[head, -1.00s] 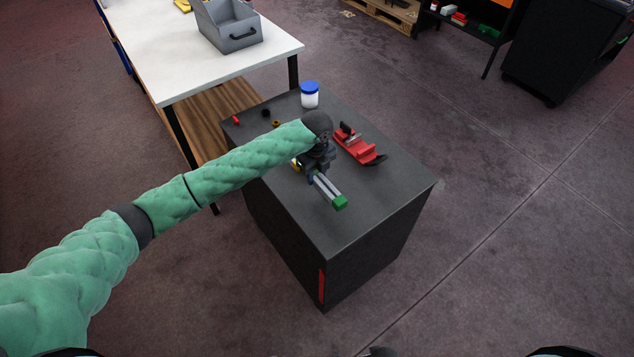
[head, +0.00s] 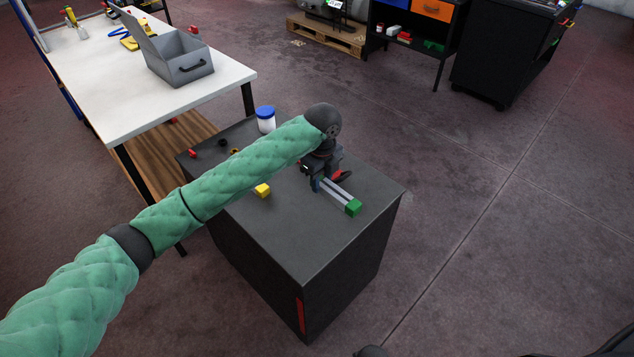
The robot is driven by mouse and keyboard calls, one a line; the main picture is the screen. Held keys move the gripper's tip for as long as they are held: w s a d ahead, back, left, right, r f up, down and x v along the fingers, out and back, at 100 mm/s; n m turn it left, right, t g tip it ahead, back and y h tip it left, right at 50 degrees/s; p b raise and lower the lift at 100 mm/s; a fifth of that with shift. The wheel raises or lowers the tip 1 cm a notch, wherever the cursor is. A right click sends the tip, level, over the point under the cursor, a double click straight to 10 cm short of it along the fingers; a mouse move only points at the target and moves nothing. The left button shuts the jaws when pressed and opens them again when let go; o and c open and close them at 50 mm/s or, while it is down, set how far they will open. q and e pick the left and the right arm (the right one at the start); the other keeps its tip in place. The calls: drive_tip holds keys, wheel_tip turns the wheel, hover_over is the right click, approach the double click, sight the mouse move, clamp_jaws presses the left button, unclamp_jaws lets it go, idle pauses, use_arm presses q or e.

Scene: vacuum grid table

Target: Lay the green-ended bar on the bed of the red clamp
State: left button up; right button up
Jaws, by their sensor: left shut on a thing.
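The green-ended bar (head: 335,194) is a pale metal bar with a green block at its near right end. My left gripper (head: 318,183) is shut on it toward its far end. The bar points down and right over the dark table. The red clamp (head: 338,172) is mostly hidden behind my left gripper and wrist; a bit of red and a dark handle show to the right of the gripper. I cannot tell whether the bar touches the clamp or the table. My right gripper is not in view.
The dark table (head: 285,240) also bears a yellow block (head: 262,190), a white jar with a blue lid (head: 265,119) and small red and dark pieces at the back left. A white workbench (head: 100,100) with a grey bin (head: 180,65) stands behind. The table's near part is clear.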

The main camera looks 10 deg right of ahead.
use_arm(q)
drive_tip(key=shift+r+p, duration=1.8)
drive_tip(key=shift+r, duration=0.3)
